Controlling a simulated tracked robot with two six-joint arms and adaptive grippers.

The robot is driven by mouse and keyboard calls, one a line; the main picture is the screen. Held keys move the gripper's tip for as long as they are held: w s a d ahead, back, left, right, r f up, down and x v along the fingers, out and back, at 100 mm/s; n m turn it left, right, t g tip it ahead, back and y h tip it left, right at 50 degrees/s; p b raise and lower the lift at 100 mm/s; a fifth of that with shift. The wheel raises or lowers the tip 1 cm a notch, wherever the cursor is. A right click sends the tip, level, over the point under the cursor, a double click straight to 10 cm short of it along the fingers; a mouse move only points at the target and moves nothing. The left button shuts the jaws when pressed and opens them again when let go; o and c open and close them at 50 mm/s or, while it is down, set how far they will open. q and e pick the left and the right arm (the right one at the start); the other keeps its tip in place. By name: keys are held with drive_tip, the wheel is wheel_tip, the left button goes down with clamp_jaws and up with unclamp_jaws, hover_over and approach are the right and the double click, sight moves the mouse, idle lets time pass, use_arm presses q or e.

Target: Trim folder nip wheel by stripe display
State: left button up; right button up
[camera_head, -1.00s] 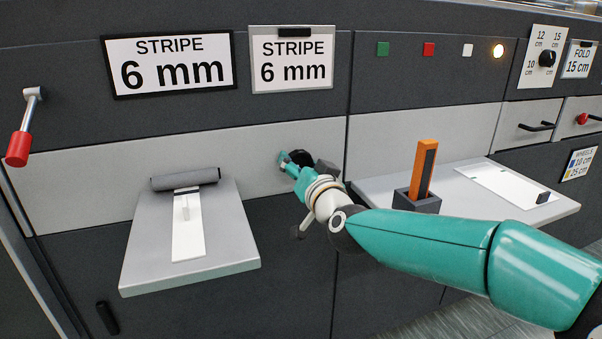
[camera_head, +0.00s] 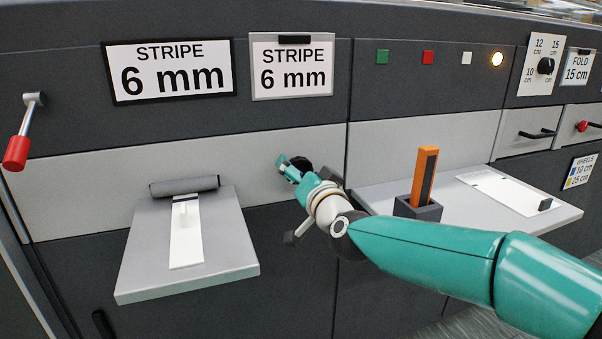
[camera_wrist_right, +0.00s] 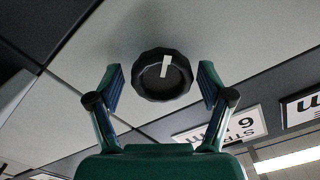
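A black round knob (camera_wrist_right: 146,88) with a white pointer mark sits on the light grey panel in the right wrist view. It also shows, partly covered, in the head view (camera_head: 304,163). My right gripper (camera_wrist_right: 160,84) is open, with one finger on each side of the knob and gaps visible between. In the head view, my right gripper (camera_head: 306,170) is at the panel by the knob. The stripe display (camera_head: 170,70) reads "STRIPE 6 mm". A grey-framed card (camera_head: 291,66) beside it also reads "STRIPE 6 mm". My left gripper is out of view.
A grey shelf (camera_head: 228,240) with a dark roller (camera_head: 184,186) juts out at left. A red-handled lever (camera_head: 17,152) hangs at far left. An orange tool (camera_head: 424,176) stands in a dark holder (camera_head: 417,208) on the right shelf (camera_head: 385,192), near my right arm.

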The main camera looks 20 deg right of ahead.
idle(0.3)
drive_tip(key=s, duration=1.2)
drive_tip(key=shift+d, duration=0.15)
